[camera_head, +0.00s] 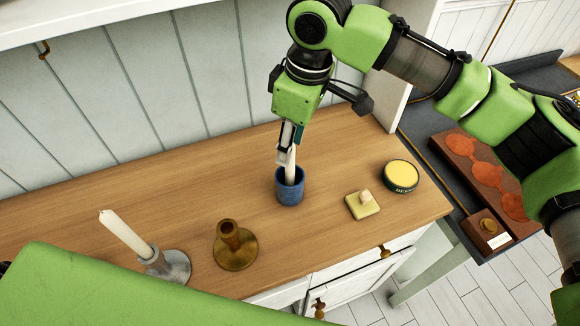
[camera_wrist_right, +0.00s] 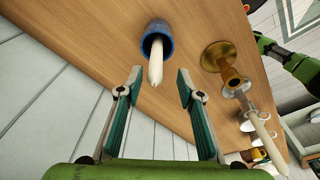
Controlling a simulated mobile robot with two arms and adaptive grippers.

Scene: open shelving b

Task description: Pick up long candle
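A white candle (camera_head: 291,174) stands in a blue cup (camera_head: 290,192) on the wooden counter. My right gripper (camera_head: 287,153) is directly above the cup, pointing down. In the right wrist view its two fingers (camera_wrist_right: 158,88) are open, with the candle (camera_wrist_right: 156,62) showing between and just beyond them, tip toward the gripper. I cannot tell whether a finger touches it. The blue cup (camera_wrist_right: 157,38) is beyond the fingertips. A second white candle (camera_head: 126,234) stands in a silver holder (camera_head: 172,266) at the left front. My left gripper is not visible.
An empty brass candle holder (camera_head: 235,246) stands between the silver holder and the cup. A yellow dish with a knob (camera_head: 363,204) and a round yellow tin (camera_head: 401,176) are to the cup's right. The panelled wall (camera_head: 150,100) is behind. The counter's back left is clear.

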